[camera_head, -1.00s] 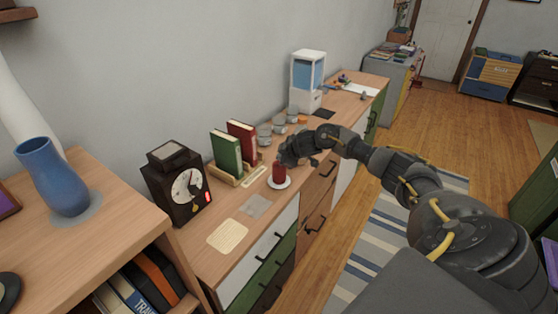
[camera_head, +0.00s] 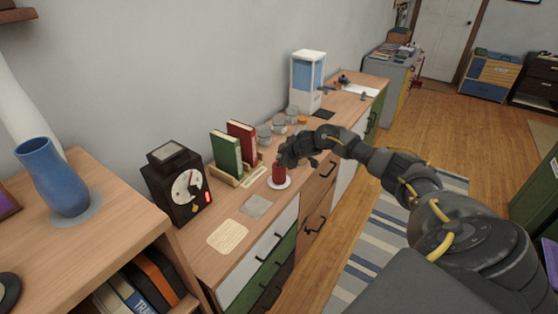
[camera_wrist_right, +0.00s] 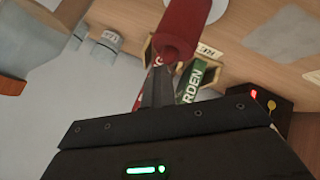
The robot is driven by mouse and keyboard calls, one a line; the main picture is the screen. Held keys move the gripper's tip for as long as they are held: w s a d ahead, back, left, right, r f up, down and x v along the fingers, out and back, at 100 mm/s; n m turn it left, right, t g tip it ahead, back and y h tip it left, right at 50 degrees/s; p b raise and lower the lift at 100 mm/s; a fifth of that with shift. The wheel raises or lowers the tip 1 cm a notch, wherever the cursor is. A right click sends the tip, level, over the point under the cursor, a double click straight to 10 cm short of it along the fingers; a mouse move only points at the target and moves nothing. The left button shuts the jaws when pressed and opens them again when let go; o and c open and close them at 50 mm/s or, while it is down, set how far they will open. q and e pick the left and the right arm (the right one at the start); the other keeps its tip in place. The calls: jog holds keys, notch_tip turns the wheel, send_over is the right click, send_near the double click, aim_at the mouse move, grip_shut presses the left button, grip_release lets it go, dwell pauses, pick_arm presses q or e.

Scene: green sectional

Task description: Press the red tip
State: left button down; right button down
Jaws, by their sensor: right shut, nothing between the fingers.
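A black boxy device (camera_head: 170,187) with a round white dial stands on the wooden counter. A small red lit tip (camera_head: 208,196) is at its lower right edge; it also glows in the right wrist view (camera_wrist_right: 253,93). A red cylinder (camera_head: 279,174) stands upright on a white saucer (camera_head: 287,184), right of the device; it also shows in the right wrist view (camera_wrist_right: 187,30). My right gripper (camera_head: 283,162) is at the top of the red cylinder, shut and empty. I cannot tell whether its fingertips touch the cylinder. My left gripper is not in view.
A green book (camera_head: 226,153) and a red book (camera_head: 243,140) stand in a wooden holder behind the saucer. Glass jars (camera_head: 265,135) and a dispenser (camera_head: 307,80) are farther back. Flat pads (camera_head: 228,237) lie at the front. A blue vase (camera_head: 52,177) stands on the left shelf.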

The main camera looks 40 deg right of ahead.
jog(key=shift+s+f, duration=0.1)
jog(key=shift+f, duration=0.25)
dwell(0.3)
jog(key=shift+s+a+f, duration=0.1)
jog(key=shift+f, duration=0.3)
dwell(0.5)
jog(key=shift+r+p, duration=0.25)
jog(key=shift+p, duration=0.05)
jog(key=r+p, duration=0.3)
jog(key=r, duration=0.1)
jog(key=r+p, duration=0.2)
jog(key=shift+w+r+p, duration=0.1)
jog(key=shift+w+p, duration=0.15)
jog(key=shift+p, duration=0.05)
